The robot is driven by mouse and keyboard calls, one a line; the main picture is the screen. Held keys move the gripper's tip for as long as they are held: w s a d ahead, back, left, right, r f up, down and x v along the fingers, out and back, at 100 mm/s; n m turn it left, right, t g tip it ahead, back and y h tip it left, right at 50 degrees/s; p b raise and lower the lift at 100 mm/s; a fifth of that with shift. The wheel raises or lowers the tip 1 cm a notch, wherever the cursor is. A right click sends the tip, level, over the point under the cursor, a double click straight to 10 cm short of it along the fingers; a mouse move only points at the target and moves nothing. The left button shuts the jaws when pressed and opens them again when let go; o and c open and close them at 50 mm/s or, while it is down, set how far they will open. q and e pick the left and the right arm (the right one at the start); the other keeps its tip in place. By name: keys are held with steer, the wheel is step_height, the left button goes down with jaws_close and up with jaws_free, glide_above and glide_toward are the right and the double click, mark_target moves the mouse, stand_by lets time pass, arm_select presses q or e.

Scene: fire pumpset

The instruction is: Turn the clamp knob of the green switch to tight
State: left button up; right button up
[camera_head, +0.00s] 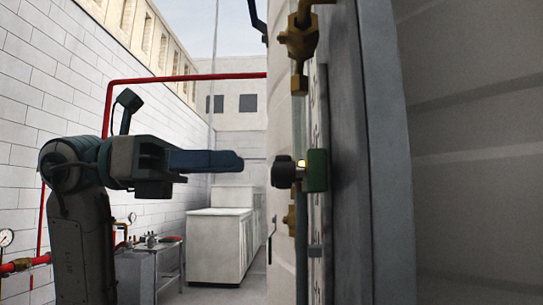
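The green switch (316,171) is mounted on the edge of the upright panel right of the middle. Its dark round knob (283,174) sticks out to the left, with a small lit yellow part (301,162) between the knob and the green body. My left gripper (240,161) reaches in from the left at about the knob's height. A gap shows in the picture between its fingertips and the knob. Its fingers overlap from this side, so their opening cannot be told. My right gripper is not in view.
Brass valve fittings (299,40) sit above the switch on the panel. A grey door or wall edge (385,150) stands close on the right. A pale cabinet (217,246) and a small table (160,245) stand behind. A red pipe (185,78) runs along the white wall.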

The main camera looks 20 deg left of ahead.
mark_target(290, 172)
arm_select(q)
steer(key=p+x, duration=0.1)
steer(key=x, duration=0.5)
steer(key=shift+d+p, duration=0.2)
steer(key=shift+p, duration=0.1)
jaws_close()
